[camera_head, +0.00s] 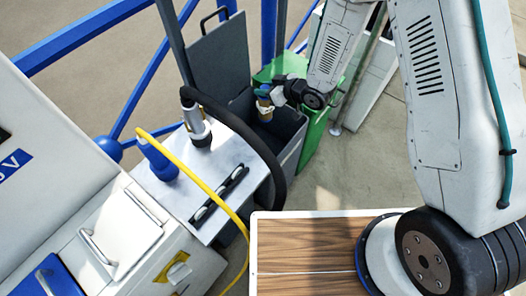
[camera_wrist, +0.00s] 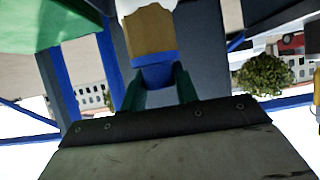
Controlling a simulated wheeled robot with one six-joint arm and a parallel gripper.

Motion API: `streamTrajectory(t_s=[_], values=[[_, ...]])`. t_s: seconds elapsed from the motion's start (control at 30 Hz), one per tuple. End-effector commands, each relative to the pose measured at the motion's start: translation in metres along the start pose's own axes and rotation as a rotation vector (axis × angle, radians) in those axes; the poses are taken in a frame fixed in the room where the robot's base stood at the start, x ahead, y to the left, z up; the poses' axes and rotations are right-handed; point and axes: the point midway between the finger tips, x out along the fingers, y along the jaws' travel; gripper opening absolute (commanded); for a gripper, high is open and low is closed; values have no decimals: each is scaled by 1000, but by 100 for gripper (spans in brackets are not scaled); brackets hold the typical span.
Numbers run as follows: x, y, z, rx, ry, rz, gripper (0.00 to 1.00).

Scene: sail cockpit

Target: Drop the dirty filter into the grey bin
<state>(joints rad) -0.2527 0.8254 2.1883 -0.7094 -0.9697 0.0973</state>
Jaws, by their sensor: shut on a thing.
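The dirty filter (camera_head: 266,110), tan with a blue band, hangs below my gripper (camera_head: 268,93) in the head view. In the wrist view, the filter (camera_wrist: 150,32) shows at the top with its blue end between the green fingers of my gripper (camera_wrist: 158,86). The gripper is shut on it. The grey bin (camera_head: 291,152) stands at the upper middle of the head view with its lid (camera_head: 222,55) raised. The filter appears over the bin's open mouth; its exact height above the rim is hard to tell. The inside of the bin is mostly hidden.
A green bin (camera_head: 316,133) stands just right of the grey one. A metal bench (camera_head: 200,185) with a black hose (camera_head: 262,150), a blue plug (camera_head: 157,160) and a yellow cable (camera_head: 215,195) is left of it. Blue rails (camera_head: 85,38) run behind. A wooden-topped surface (camera_head: 310,255) is in front.

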Motion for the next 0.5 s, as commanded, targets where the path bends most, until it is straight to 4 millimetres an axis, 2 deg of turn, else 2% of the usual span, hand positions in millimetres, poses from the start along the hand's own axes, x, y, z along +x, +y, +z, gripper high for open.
streamTrajectory(t_s=[0.5], values=[[25, 0, 47, 1, 0, 2, 0]])
